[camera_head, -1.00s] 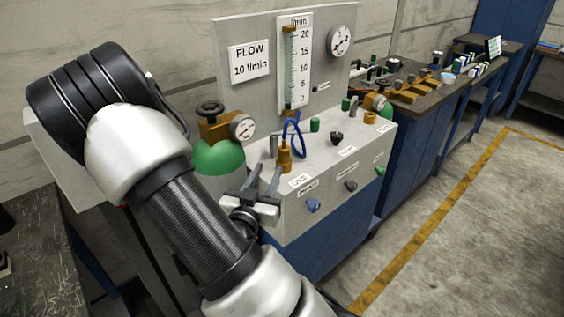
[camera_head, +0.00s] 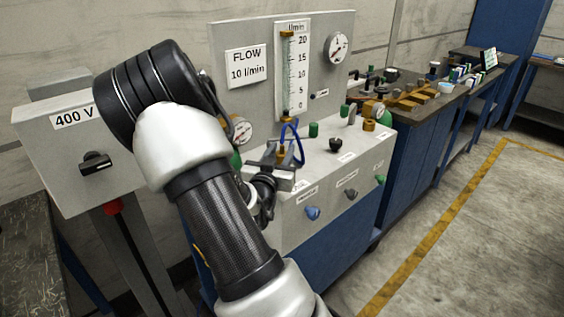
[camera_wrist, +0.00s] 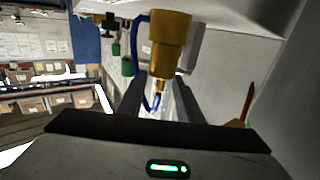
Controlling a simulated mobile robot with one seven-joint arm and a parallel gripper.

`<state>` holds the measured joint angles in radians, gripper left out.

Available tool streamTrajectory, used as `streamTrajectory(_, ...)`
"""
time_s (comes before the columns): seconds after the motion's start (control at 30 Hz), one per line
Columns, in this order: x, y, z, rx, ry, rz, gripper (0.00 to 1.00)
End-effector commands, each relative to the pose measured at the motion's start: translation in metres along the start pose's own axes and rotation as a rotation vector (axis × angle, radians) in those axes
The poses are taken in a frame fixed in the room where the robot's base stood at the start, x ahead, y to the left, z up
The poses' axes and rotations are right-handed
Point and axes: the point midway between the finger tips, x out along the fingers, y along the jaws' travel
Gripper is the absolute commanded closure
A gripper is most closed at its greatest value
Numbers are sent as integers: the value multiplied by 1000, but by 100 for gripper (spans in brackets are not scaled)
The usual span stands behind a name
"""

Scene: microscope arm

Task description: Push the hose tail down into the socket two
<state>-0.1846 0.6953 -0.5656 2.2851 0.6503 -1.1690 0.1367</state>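A brass fitting with a blue hose looped at it stands upright on the grey bench top; the blue hose (camera_head: 296,142) shows in the head view. In the wrist view, the brass fitting (camera_wrist: 170,42) is large, its narrow end with a short blue piece (camera_wrist: 161,97) between my fingers. My gripper (camera_head: 277,171) is at the fitting, its fingers (camera_wrist: 160,97) apart on either side; I cannot see them press on it. Socket two cannot be made out; the fitting and gripper cover that part of the bench top.
A flow panel (camera_head: 247,91) with a scale tube (camera_head: 287,85) and a gauge (camera_head: 337,49) rises behind. A green knob (camera_head: 313,130) and a black knob (camera_head: 336,145) stand to the right. A 400 V box (camera_head: 58,159) is at the left. The floor at right is clear.

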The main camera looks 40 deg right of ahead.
Motion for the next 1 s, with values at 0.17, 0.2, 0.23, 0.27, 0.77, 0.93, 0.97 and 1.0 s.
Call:
streamTrajectory(0.17, 12, 0, 0, 0, 0, -1, 67)
streamTrajectory(0.2, 12, 0, 0, 0, -1, -1, 67)
streamTrajectory(0.23, 12, 0, 0, 0, -1, -1, 67)
streamTrajectory(0.27, 12, 0, 0, 0, -1, -1, 67)
streamTrajectory(0.77, 12, 0, -1, 1, 1, -1, 100)
streamTrajectory(0.93, 12, -1, -6, 2, 2, -1, 100)
streamTrajectory(0.97, 12, -1, -10, 3, 3, -1, 100)
streamTrajectory(1.0, 12, -1, -16, 3, 4, -1, 100)
